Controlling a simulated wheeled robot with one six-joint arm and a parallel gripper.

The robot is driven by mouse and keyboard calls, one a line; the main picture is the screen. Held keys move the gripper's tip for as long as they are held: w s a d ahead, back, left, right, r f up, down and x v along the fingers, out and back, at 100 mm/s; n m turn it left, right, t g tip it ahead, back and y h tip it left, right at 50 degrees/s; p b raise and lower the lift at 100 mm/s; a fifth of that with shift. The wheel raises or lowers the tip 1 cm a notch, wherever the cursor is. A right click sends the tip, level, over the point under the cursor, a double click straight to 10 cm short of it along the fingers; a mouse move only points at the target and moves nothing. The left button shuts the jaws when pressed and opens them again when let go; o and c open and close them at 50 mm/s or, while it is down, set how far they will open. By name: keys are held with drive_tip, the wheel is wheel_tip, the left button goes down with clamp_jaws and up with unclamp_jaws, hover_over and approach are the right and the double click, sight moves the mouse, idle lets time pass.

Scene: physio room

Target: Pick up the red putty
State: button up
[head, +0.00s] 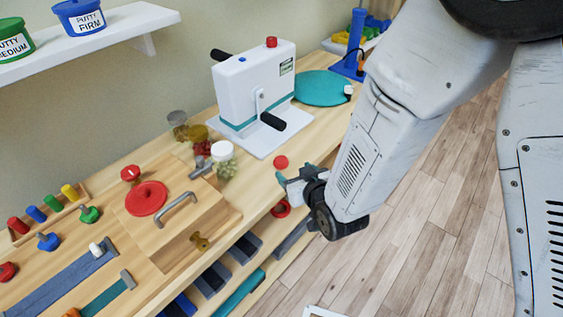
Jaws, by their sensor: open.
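A small red round piece (281,162), which looks like the red putty, lies on the wooden bench top (262,182) near its front edge. My gripper (284,185) is open and empty, just in front of and below it in the picture; I cannot tell whether they touch. A larger flat red disc (147,198) with a dark ring lies on a wooden board at the left. Another red round thing (281,209) shows below the bench edge, partly hidden by my gripper.
A white hand-crank machine (255,85) stands behind, with a teal disc (322,88) to its right. A metal handle (176,209) rises from the board. Grey bins (245,247) sit below the bench. Putty tubs (80,16) stand on the wall shelf.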

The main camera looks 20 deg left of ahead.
sight(283, 162)
drive_tip(key=x, duration=0.8)
drive_tip(key=shift+s+a, duration=0.2)
drive_tip(key=shift+r, duration=0.1)
drive_tip(key=c, duration=1.1)
